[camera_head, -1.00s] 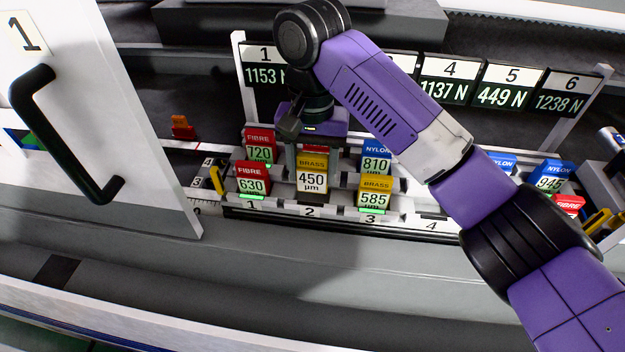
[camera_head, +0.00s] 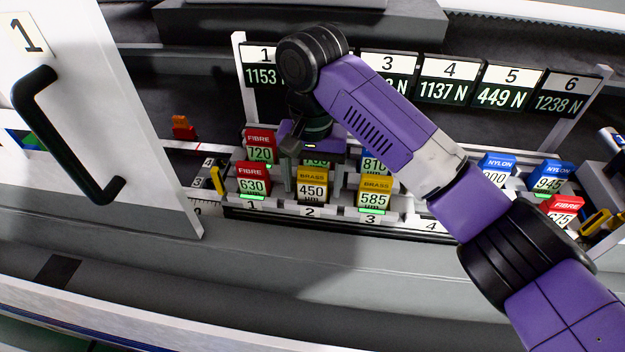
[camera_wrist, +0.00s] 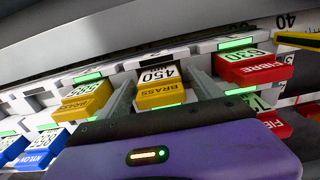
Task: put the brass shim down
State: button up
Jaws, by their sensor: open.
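The brass shim marked 450 µm (camera_head: 312,187) is a yellow-topped block with a white label. It sits upright at place 2 of the front row of the rack (camera_head: 270,212). It also shows in the wrist view (camera_wrist: 160,94), between the two grey fingers. My gripper (camera_head: 313,172) is open, with a finger on each side of this shim and its purple body above and behind. In the wrist view, the fingers of my gripper (camera_wrist: 162,82) look spread wider than the shim. Exact finger clearance is hard to tell.
A red fibre 630 block (camera_head: 252,181) stands left of the shim, and a brass 585 block (camera_head: 374,192) right. Red fibre 720 (camera_head: 260,147) is behind. Numbered force displays (camera_head: 447,81) line the back. A white door with a black handle (camera_head: 62,135) stands at left.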

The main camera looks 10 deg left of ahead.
notch_tip(320, 180, up, 12)
jog(key=shift+r+p, duration=0.1)
jog(key=shift+p, duration=0.45)
